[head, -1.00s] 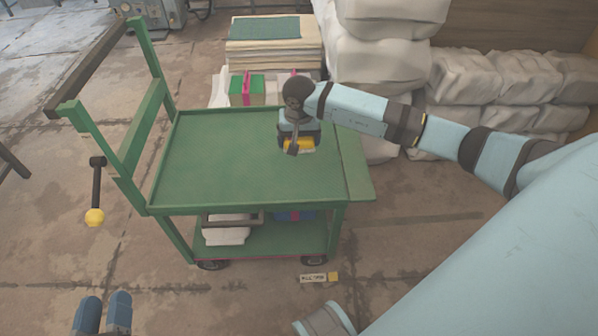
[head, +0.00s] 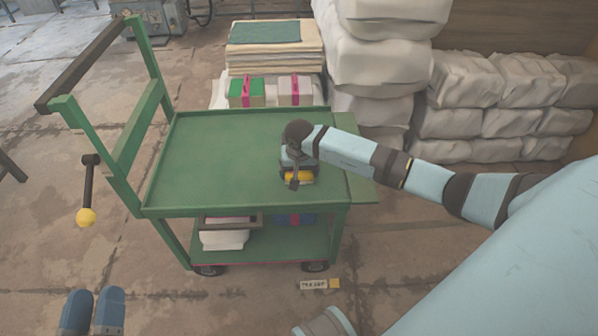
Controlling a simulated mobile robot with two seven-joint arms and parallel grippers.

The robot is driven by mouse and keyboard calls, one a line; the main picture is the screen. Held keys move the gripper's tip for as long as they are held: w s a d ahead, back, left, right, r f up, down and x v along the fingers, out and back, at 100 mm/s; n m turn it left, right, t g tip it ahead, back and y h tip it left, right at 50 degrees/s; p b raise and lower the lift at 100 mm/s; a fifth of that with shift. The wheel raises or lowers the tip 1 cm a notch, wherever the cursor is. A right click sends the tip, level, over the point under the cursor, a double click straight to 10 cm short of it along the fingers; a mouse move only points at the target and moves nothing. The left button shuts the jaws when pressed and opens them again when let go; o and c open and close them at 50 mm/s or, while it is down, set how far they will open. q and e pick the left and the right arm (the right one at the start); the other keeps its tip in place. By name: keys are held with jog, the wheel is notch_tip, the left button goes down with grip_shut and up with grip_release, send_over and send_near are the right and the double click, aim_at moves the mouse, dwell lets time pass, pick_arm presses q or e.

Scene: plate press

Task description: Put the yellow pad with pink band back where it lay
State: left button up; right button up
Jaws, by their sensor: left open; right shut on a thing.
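The yellow pad (head: 301,176) shows as a small yellow patch under my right gripper (head: 296,181). That gripper is shut on it, over the front right part of the green cart top (head: 215,165). The gripper and wrist hide most of the pad, and I cannot make out its pink band. I cannot tell whether the pad touches the cart top. My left gripper (head: 92,314) is at the bottom left edge of the picture, open and empty, well away from the cart.
Behind the cart are a green pad (head: 238,99) and a pale pad (head: 286,99), both with pink bands, before a stack of sheets (head: 275,60). The lower shelf holds a white bundle (head: 224,239) and a blue pad (head: 283,220). White sacks (head: 465,80) are piled right.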

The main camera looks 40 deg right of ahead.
jog(key=shift+f, duration=0.2)
jog(key=o, duration=0.6)
jog(key=shift+r, duration=0.1)
